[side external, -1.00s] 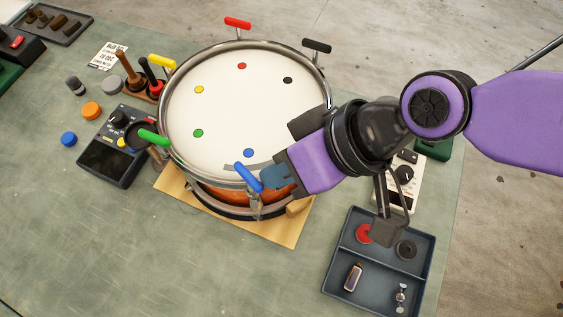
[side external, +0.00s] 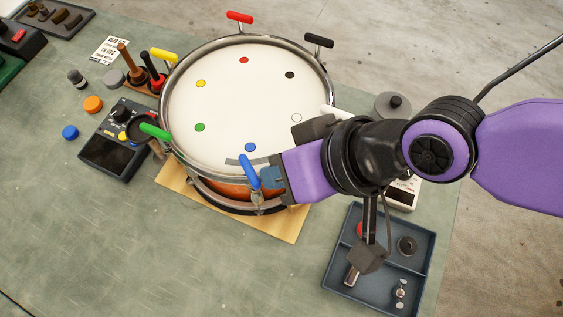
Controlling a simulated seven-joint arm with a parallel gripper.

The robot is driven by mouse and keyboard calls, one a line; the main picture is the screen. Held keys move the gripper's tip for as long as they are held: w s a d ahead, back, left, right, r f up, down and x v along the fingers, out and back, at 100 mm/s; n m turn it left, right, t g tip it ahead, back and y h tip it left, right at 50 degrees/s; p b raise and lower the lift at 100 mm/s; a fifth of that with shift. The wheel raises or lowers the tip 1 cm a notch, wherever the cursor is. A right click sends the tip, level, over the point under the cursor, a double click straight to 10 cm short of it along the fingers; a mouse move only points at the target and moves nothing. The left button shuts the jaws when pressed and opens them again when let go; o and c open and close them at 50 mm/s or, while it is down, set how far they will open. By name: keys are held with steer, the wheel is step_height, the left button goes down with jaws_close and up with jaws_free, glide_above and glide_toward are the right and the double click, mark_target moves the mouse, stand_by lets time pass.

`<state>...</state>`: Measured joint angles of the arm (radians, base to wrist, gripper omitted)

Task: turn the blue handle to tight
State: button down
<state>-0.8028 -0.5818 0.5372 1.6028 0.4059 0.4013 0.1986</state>
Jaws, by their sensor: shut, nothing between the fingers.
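The blue handle (side external: 249,171) stands on the near rim of the drum (side external: 236,107), tilted with its top toward the upper left. A blue dot (side external: 250,147) marks the drumhead just above it. My gripper (side external: 264,181) is shut and empty. Its tip is right beside the blue handle on the handle's right side, close to its lower part. I cannot tell whether they touch.
Green (side external: 155,131), yellow (side external: 163,56), red (side external: 239,17) and black (side external: 318,40) handles stand around the rim. A divided tray (side external: 331,273) lies at lower right. A tuner device (side external: 112,152) is left of the drum. The bench's front left is clear.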

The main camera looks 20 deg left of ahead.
steer(key=shift+s+a, duration=0.1)
steer(key=shift+s, duration=1)
stand_by(0.9)
steer(key=shift+s+a+r, duration=0.1)
steer(key=shift+s+a, duration=0.25)
steer(key=shift+s, duration=0.15)
stand_by(1.6)
steer(key=shift+w+a, duration=0.1)
steer(key=shift+w, duration=0.05)
steer(key=shift+w+a, duration=0.25)
steer(key=shift+w, duration=0.25)
steer(key=shift+w+d, duration=0.1)
steer(key=shift+d, duration=0.6)
steer(key=s+d+r, duration=0.4)
steer(key=d+r, duration=0.3)
steer(key=d, duration=0.1)
steer(key=shift+d+r, duration=0.2)
steer(key=shift+r, duration=0.2)
